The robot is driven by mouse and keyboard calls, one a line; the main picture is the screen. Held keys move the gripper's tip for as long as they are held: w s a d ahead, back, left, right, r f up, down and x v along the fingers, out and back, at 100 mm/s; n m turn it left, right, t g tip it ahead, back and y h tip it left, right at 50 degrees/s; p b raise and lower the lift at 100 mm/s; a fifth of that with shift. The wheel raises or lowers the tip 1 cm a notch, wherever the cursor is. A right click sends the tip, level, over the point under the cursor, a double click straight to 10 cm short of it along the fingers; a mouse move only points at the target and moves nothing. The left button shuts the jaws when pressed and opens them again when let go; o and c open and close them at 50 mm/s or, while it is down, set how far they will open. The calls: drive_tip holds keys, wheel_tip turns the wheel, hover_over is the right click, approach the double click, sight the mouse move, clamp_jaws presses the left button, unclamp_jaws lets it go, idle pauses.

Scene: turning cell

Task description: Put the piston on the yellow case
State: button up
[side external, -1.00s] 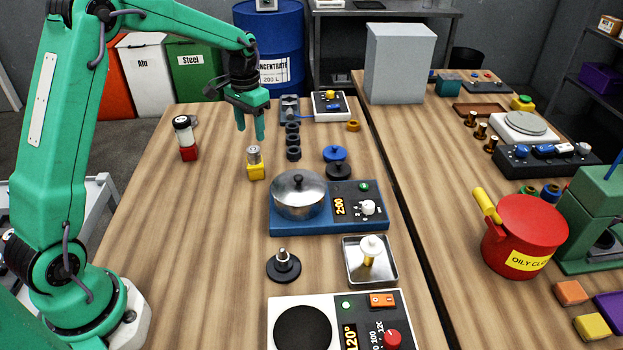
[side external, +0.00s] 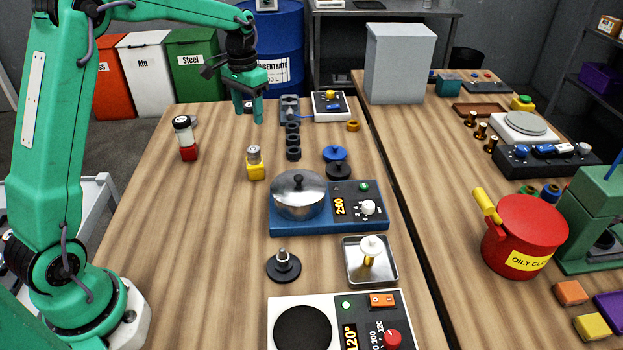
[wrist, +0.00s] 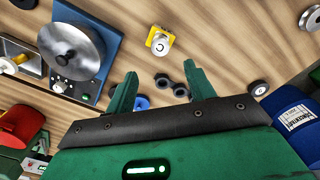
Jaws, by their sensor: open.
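The yellow case (side external: 256,172) stands on the wooden bench, left of centre in the side view. A short silver cylinder, which looks like the piston (side external: 254,154), sits upright on top of it. In the wrist view the yellow case (wrist: 153,32) shows from above with the pale round piston (wrist: 159,44), marked with a dark letter, on it. My gripper (side external: 248,116) is open and empty, above and behind the yellow case, apart from it. In the wrist view my gripper (wrist: 159,72) has its fingers spread, with nothing between them.
A pot (side external: 299,194) on a blue hotplate (side external: 290,227) is in front. The front-left bench is clear.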

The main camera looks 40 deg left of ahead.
drive_tip(key=s+d+r+t, duration=0.1)
drive_tip(key=s+d+r, duration=0.3)
drive_tip(key=s+r, duration=0.15)
drive_tip(key=s+d+r+t, duration=0.2)
drive_tip(key=s+d+r, duration=0.15)
drive_tip(key=s, duration=0.35)
drive_tip(key=s+d+f+t, duration=0.1)
drive_tip(key=s+d, duration=0.3)
drive_tip(key=s, duration=1)
drive_tip(key=shift+f+t, duration=0.3)
drive_tip(key=shift+t, duration=0.5)
drive_tip(key=shift+s+d, duration=0.1)
